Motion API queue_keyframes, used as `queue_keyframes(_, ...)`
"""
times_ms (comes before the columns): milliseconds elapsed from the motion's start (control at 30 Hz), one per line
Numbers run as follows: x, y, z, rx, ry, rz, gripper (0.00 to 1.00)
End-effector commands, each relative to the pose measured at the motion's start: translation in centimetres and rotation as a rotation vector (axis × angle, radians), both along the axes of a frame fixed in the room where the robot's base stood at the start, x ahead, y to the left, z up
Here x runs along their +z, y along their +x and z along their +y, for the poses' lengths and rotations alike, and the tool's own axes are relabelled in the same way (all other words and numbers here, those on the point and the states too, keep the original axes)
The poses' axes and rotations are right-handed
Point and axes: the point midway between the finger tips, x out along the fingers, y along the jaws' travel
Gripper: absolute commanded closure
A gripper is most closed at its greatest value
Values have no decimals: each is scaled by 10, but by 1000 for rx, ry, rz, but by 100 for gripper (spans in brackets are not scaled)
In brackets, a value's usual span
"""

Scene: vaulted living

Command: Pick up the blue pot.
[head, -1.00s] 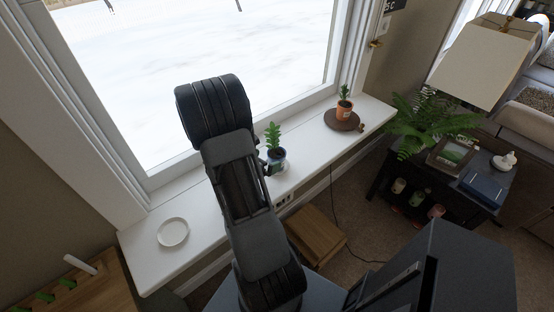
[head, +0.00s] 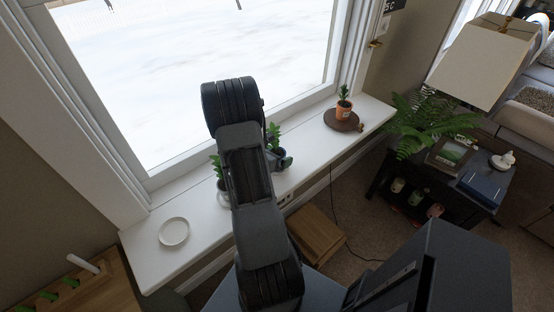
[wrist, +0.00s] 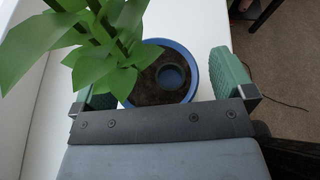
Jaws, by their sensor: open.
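The blue pot (wrist: 193,66) holds dark soil and a broad-leaved green plant (wrist: 110,40). In the wrist view it sits between the two green-padded fingers of my gripper (wrist: 163,86), which is open. A gap shows between the pot and the right finger; leaves hide the left side. In the head view the blue pot (head: 280,153) stands on the white window sill, partly hidden behind my arm and gripper (head: 284,162).
On the white sill (head: 200,205) stand another potted plant (head: 217,180), half behind my arm, a white plate (head: 174,232) at left, and a terracotta pot (head: 343,112) on a round brown board (head: 341,122). A wooden box (head: 318,232) is on the floor.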

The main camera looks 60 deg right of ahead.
Motion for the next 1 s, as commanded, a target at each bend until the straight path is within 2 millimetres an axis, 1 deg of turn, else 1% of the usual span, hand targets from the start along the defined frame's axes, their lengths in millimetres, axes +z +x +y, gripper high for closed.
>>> queue_keyframes(33, 0, 0, 0, 0, 0, 0, 3)
queue_keyframes(67, 0, 0, 0, 0, 0, 0, 6)
queue_keyframes(600, 0, 0, 0, 0, 0, 0, 57)
queue_keyframes(867, 2, 0, 0, 0, -2, -1, 57)
queue_keyframes(1000, 12, 1, 1, 3, -3, -2, 57)
